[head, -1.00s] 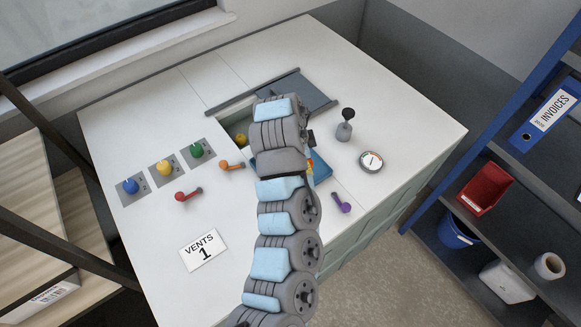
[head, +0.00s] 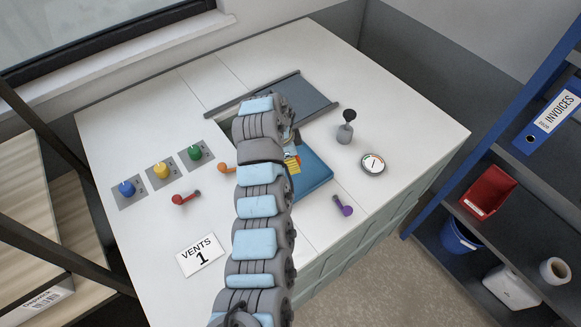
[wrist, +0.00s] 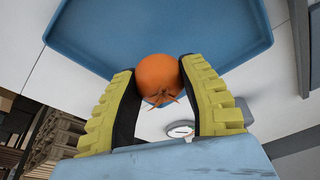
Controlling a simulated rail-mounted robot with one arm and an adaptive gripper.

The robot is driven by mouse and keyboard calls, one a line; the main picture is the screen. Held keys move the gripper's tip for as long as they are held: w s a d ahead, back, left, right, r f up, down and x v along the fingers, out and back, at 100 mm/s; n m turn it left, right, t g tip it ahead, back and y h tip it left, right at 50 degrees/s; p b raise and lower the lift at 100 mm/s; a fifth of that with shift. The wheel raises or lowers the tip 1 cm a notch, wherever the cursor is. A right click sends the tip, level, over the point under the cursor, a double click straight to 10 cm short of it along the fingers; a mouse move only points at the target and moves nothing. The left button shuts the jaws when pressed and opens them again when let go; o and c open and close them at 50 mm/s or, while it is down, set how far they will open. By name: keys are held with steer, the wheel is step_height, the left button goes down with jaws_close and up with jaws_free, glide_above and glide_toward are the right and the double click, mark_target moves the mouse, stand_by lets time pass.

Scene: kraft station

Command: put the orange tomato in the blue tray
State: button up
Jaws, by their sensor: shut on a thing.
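A grey sliding panel (head: 305,98) on dark rails lies behind my arm. A black-knobbed lever (head: 345,130), a round gauge (head: 373,164) and a purple handle (head: 343,206) stand right of the tray. Red (head: 185,198) and orange (head: 226,169) handles and coloured knobs are left.

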steer(key=shift+w+a+f, duration=0.2)
steer(key=shift+w+f, duration=0.2)
steer(key=shift+f, duration=0.15)
steer(key=shift+f, duration=0.1)
steer(key=shift+w+a+f+p, duration=0.2)
steer(key=shift+f+p, duration=0.15)
steer(key=shift+f, duration=1.35)
steer(key=shift+f, duration=0.25)
steer(key=o, duration=1)
steer(key=shift+r, duration=0.1)
